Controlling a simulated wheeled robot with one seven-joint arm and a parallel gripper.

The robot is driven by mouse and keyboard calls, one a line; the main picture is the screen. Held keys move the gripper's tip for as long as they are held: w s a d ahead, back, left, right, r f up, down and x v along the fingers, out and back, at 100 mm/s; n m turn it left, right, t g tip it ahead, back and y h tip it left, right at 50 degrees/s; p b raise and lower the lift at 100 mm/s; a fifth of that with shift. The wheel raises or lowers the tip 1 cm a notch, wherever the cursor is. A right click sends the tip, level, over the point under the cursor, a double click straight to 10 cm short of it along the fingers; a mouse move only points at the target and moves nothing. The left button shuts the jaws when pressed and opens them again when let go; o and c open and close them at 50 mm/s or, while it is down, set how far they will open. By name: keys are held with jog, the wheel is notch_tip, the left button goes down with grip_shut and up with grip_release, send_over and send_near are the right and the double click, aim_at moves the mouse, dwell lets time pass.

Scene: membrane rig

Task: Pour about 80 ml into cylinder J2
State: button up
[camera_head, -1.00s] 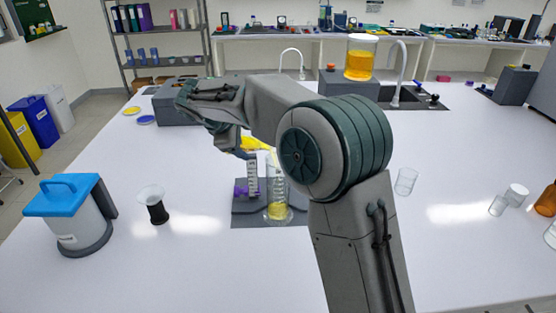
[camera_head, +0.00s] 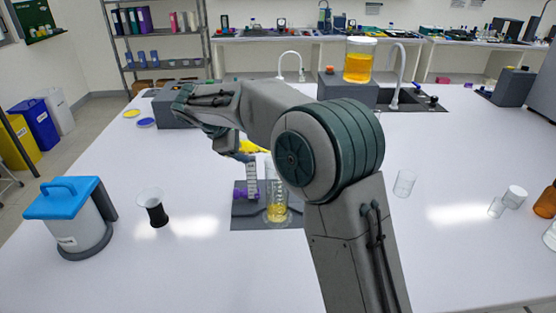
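A clear upright cylinder (camera_head: 277,212) stands on a dark grey base mat, with yellow liquid in its lower part. Its upper part is partly covered by my arm, and I cannot read a J2 mark on it. A white graduated strip (camera_head: 252,180) stands upright just left of it. My gripper (camera_head: 246,155) is above and left of the cylinder, small and mostly hidden by my own arm. A yellow patch (camera_head: 254,146) shows beside it; I cannot tell whether this is held liquid or something behind. The fingers' opening is not visible.
A dark mat (camera_head: 240,220) lies under the cylinder. A jar of amber liquid (camera_head: 359,60) stands on a grey box behind. A blue-lidded container (camera_head: 75,215) and a black-and-clear vessel (camera_head: 154,207) are at left. Empty clear beakers (camera_head: 404,183) stand at right. The front table is clear.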

jog(key=shift+w+a+f+n+h+p, duration=0.1)
jog(key=shift+a+f+n+h+p, duration=0.15)
jog(key=shift+f+h+p, duration=0.25)
jog(key=shift+w+a+f+n+h+p, duration=0.15)
jog(key=shift+f+n+h+p, duration=0.1)
jog(key=shift+h+p, duration=0.45)
jog(key=shift+s+f, duration=0.1)
jog(key=shift+f, duration=0.1)
jog(key=shift+s+d+g, duration=0.1)
jog(key=shift+d+g, duration=0.2)
jog(key=shift+a+r+h+p, duration=0.1)
jog(key=shift+a+h+p, duration=0.05)
jog(key=shift+h+p, duration=0.45)
jog(key=shift+r+n+h+p, duration=0.1)
jog(key=shift+n+h+p, duration=0.25)
jog(key=shift+p, duration=0.3)
jog(key=shift+p, duration=0.55)
